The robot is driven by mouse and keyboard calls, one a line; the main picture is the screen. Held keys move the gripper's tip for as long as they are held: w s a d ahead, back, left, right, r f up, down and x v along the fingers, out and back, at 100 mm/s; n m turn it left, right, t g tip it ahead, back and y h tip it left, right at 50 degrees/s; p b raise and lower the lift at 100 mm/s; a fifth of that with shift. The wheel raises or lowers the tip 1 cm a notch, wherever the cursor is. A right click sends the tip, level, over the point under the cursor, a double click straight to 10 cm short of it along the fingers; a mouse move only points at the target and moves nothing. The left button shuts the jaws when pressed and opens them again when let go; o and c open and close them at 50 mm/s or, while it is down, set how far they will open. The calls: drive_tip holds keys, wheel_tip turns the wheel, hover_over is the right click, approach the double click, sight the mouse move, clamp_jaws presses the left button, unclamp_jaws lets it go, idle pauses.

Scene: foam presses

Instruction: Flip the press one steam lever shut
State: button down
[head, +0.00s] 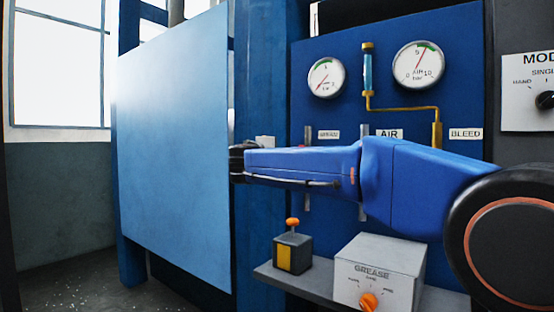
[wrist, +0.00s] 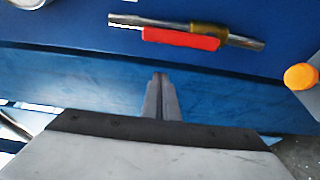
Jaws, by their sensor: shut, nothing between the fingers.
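A red lever (wrist: 182,39) shows in the wrist view on a brass valve (wrist: 209,33) in a metal pipe (wrist: 153,22). The lever lies nearly along the pipe. In the head view only a bit of red shows above my arm; the rest is hidden behind it. My gripper (wrist: 158,82) is shut and empty, its fingertips over the blue frame post, apart from the lever, which is above them in the wrist picture. In the head view my gripper (head: 236,160) is at the edge of the light-blue panel, left of the pipe.
A large light-blue panel (head: 175,150) stands left of my gripper. Two gauges (head: 325,77) (head: 419,64) and an AIR label (head: 389,133) are on the blue board. A shelf below carries an orange-knobbed box (head: 292,252) and a GREASE box (head: 380,270).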

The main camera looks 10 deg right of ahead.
drive_tip(key=shift+w+d, duration=0.25)
drive_tip(key=shift+d, duration=0.55)
drive_tip(key=shift+w+d, duration=0.2)
drive_tip(key=shift+d, duration=0.65)
drive_tip(key=shift+w+d, duration=0.25)
drive_tip(key=shift+d, duration=0.55)
drive_tip(key=shift+d, duration=0.1)
drive_tip(key=s+d+f+m+h, duration=0.3)
drive_tip(key=m, duration=0.7)
drive_tip(key=s+d+f+m+h, duration=0.3)
drive_tip(key=m+h, duration=0.1)
drive_tip(key=m, duration=0.6)
drive_tip(key=shift+s+d+f, duration=0.15)
drive_tip(key=shift+s+d, duration=0.1)
drive_tip(key=shift+s, duration=0.1)
drive_tip(key=shift+f, duration=0.2)
drive_tip(key=shift+r, duration=0.1)
